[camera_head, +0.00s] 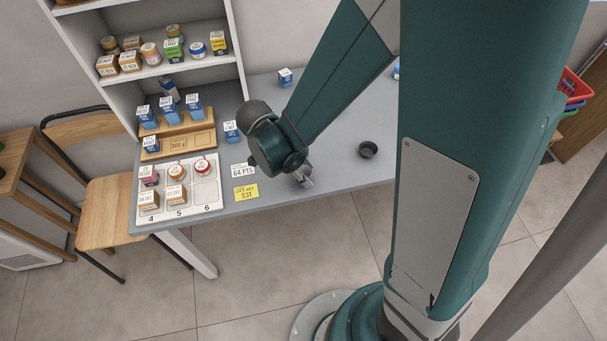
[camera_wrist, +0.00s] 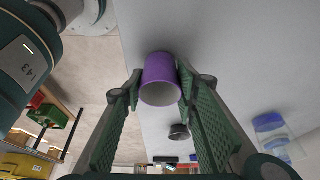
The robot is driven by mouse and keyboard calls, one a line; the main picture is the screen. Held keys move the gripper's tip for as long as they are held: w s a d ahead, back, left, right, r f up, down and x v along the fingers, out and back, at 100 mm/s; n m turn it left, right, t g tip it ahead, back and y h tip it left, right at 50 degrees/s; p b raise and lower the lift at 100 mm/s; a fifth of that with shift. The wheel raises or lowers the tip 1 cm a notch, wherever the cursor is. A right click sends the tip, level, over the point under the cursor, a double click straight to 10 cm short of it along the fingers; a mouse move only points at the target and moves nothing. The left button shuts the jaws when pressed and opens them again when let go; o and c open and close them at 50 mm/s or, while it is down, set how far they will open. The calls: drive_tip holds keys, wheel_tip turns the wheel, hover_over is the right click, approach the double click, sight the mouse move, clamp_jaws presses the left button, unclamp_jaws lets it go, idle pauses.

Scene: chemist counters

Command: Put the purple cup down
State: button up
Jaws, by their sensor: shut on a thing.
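The purple cup (camera_wrist: 160,72) is between the two green fingers of my gripper (camera_wrist: 158,90) in the wrist view. The fingers press on its sides, and its pale inside shows toward the camera. In the head view my gripper (camera_head: 304,179) is low near the front edge of the grey counter (camera_head: 336,172). Only a small bit of purple shows there, the rest hidden by the fingers. I cannot tell whether the cup touches the counter.
A dark round cup (camera_head: 368,150) stands to the right of my gripper. A yellow card (camera_head: 246,192), a white card (camera_head: 243,170) and a numbered white tray (camera_head: 208,194) with jars and boxes lie to the left. The counter between gripper and dark cup is clear.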

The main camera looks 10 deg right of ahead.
drive_tip(key=shift+f, duration=0.25)
drive_tip(key=o, duration=0.7)
drive_tip(key=shift+r, duration=0.25)
drive_tip(key=shift+p+v, duration=1.25)
drive_tip(key=shift+v, duration=4.7)
